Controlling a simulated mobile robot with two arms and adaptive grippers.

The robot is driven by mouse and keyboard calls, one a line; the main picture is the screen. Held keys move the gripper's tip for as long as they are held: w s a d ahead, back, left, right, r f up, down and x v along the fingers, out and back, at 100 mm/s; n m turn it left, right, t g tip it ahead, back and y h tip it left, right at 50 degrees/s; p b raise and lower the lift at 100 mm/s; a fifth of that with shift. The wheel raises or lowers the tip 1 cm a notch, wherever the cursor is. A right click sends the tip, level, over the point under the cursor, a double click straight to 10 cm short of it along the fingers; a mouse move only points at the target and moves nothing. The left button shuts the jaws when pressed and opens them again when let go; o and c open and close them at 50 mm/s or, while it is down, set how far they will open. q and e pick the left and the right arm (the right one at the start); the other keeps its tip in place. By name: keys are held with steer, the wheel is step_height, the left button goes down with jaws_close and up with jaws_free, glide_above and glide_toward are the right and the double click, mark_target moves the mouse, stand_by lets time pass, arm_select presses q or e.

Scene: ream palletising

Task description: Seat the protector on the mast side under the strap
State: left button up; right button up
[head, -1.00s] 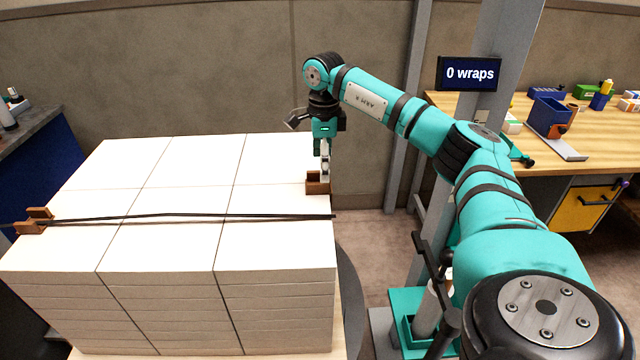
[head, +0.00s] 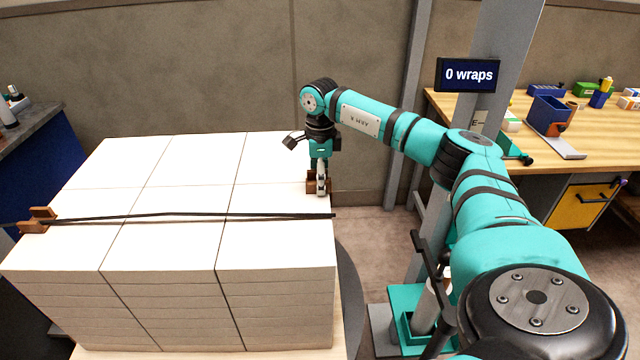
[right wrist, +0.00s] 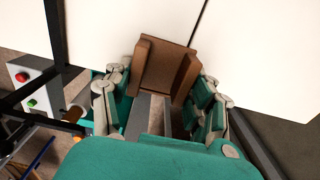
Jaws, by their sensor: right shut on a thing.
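A brown corner protector (head: 313,187) sits at the right, mast-side top edge of the white ream stack, a short way behind the strap and apart from it. My right gripper (head: 322,188) is down at it and shut on it. In the right wrist view the protector (right wrist: 165,65) shows between the fingers (right wrist: 160,88). The black strap (head: 180,215) runs across the stack top to just past its right edge; it also shows in the right wrist view (right wrist: 55,30). A second brown protector (head: 38,222) is at the left edge by the strap. My left gripper is not in view.
The stack of reams (head: 170,250) fills the left half. The grey mast (head: 500,60) with a "0 wraps" display (head: 467,75) stands to the right. A wooden bench (head: 560,155) with bins is behind it. The stack top is otherwise clear.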

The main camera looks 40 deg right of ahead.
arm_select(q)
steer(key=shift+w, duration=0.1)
arm_select(e)
steer(key=c, duration=0.3)
steer(key=shift+r, duration=0.1)
